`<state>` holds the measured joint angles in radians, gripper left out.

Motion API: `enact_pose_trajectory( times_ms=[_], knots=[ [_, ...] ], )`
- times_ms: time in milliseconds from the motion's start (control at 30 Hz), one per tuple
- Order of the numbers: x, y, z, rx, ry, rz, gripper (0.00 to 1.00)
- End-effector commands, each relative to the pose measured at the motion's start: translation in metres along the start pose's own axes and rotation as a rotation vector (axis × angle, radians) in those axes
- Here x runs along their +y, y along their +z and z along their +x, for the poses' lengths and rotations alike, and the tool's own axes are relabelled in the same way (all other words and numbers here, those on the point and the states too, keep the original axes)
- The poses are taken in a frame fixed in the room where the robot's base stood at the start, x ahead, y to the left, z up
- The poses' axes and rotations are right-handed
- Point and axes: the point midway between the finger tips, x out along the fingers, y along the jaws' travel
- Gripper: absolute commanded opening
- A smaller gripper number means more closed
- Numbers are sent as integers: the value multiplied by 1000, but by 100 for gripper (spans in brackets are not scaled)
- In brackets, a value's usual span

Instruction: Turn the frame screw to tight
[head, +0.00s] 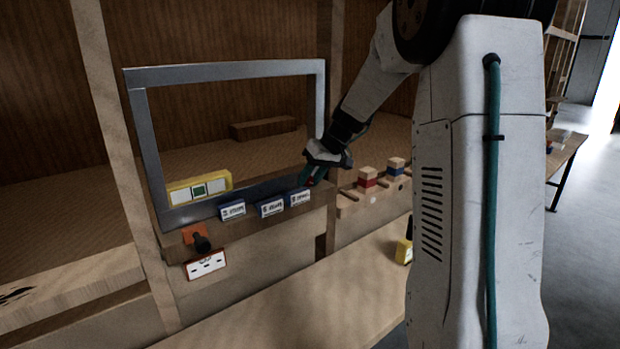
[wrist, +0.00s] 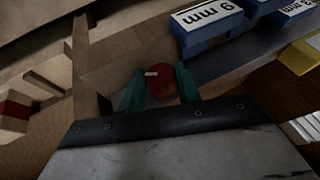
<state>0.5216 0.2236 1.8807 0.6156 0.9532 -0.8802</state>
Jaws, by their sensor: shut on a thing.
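The grey metal frame (head: 225,70) stands upright on a wooden ledge against the wall. A round red screw head (wrist: 161,82) with a short white mark shows in the wrist view, and the mark points to the left. The two teal fingers of my gripper (wrist: 160,90) stand on either side of the red head and are shut on it. In the head view my gripper (head: 307,175) is at the frame's lower right corner, and the screw there is mostly hidden by the fingers.
A yellow level (head: 200,190) rests at the frame's lower left. An orange bracket with a dark knob (head: 202,243) sits below. A wooden rack (head: 350,199) holds coloured blocks right.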

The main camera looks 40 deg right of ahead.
Motion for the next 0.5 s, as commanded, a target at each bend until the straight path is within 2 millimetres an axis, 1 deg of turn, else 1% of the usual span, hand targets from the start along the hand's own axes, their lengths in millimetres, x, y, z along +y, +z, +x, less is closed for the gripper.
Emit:
enact_pose_trajectory(
  times_ms=[300,333,400,500],
  knots=[
    [0,0,0,0,-14,4,10],
    [0,0,0,0,-14,4,38],
    [0,0,0,0,-14,4,54],
    [0,0,0,0,-13,4,54]
  ],
)
